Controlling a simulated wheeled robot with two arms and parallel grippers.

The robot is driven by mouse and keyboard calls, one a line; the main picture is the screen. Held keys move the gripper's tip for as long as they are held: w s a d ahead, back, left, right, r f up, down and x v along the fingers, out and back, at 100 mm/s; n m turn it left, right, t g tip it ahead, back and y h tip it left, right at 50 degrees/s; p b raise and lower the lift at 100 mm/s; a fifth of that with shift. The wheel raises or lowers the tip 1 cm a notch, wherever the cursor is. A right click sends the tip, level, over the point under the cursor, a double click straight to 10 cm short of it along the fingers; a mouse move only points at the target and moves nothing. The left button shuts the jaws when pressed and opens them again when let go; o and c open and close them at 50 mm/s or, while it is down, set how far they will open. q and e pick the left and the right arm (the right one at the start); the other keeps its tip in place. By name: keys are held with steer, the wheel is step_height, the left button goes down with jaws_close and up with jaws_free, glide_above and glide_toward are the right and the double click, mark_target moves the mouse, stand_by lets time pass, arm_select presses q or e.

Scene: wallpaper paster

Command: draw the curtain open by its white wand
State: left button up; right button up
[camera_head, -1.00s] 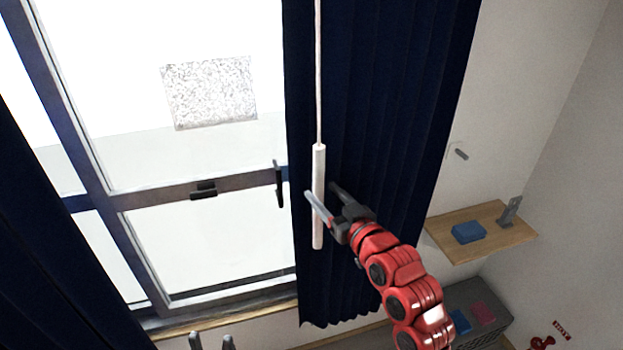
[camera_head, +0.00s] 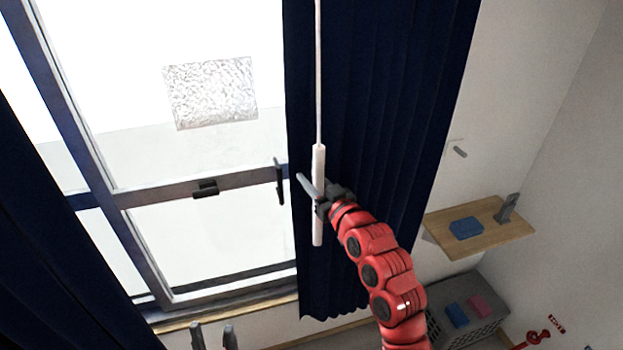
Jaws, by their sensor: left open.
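The dark blue curtain (camera_head: 390,110) hangs at the right part of the window. Its white wand (camera_head: 318,165) hangs upright in front of the curtain on a thin white cord. My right gripper (camera_head: 316,190) is at the middle of the wand. One finger reaches past the wand to the left, and the gripper body lies just right of it. The other finger is mostly hidden, so I cannot tell whether the jaws are closed on the wand. My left gripper (camera_head: 213,338) shows only its two fingertips at the bottom edge, apart and empty.
Another dark blue curtain (camera_head: 50,240) hangs at the left. The window has a handle (camera_head: 279,182) and a patterned sheet (camera_head: 210,92). At the right, a wooden shelf (camera_head: 490,240) holds a blue block (camera_head: 466,228). A grey box (camera_head: 490,290) stands below it.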

jaws_close()
stand_by(1.0)
